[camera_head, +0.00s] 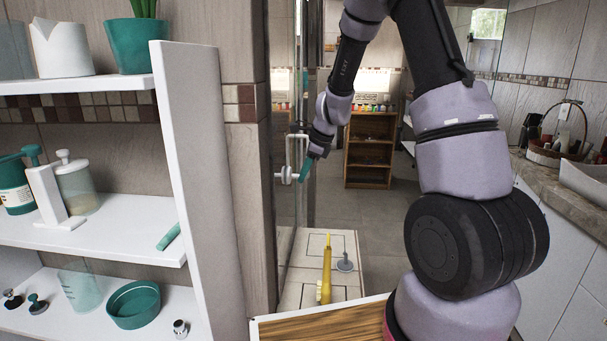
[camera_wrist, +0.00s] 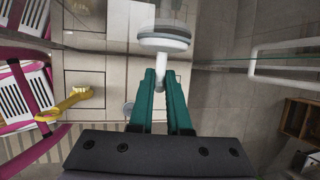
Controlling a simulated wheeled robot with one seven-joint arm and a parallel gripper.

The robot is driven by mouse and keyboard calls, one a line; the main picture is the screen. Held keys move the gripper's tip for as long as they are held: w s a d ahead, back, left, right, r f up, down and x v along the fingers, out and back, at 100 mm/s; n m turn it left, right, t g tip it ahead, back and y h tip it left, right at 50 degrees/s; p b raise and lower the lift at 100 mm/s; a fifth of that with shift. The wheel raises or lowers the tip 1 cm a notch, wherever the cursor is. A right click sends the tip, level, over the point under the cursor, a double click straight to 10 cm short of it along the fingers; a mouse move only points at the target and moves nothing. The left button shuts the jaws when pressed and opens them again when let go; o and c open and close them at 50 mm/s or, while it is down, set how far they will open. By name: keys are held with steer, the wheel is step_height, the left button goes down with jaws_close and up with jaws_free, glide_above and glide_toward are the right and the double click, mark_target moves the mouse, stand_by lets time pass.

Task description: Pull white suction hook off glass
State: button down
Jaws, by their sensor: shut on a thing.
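The white suction hook (camera_head: 287,175) is at the glass panel (camera_head: 299,90) in the head view. In the wrist view its round white disc (camera_wrist: 163,44) faces away from me, with a paler round shape just beyond it. I cannot tell whether the disc still touches the glass. My gripper (camera_head: 305,169) comes from the right of the hook.
A white bar handle (camera_head: 297,138) is close beside the hook. Below, a yellow tool (camera_head: 326,272) and a grey round-based item (camera_head: 345,263) lie on a pale tiled surface. A white shelf unit (camera_head: 190,130) stands left. A wooden cabinet (camera_head: 370,150) is farther back.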

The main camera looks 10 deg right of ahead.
steer(key=shift+s+d, duration=0.15)
steer(key=shift+d, duration=0.4)
steer(key=shift+d, duration=0.15)
stand_by(0.4)
steer(key=shift+s+d, duration=0.35)
steer(key=shift+d, duration=0.4)
stand_by(0.8)
steer(key=s+d, duration=0.2)
steer(key=d, duration=0.4)
steer(key=shift+d, duration=0.3)
stand_by(0.6)
stand_by(0.5)
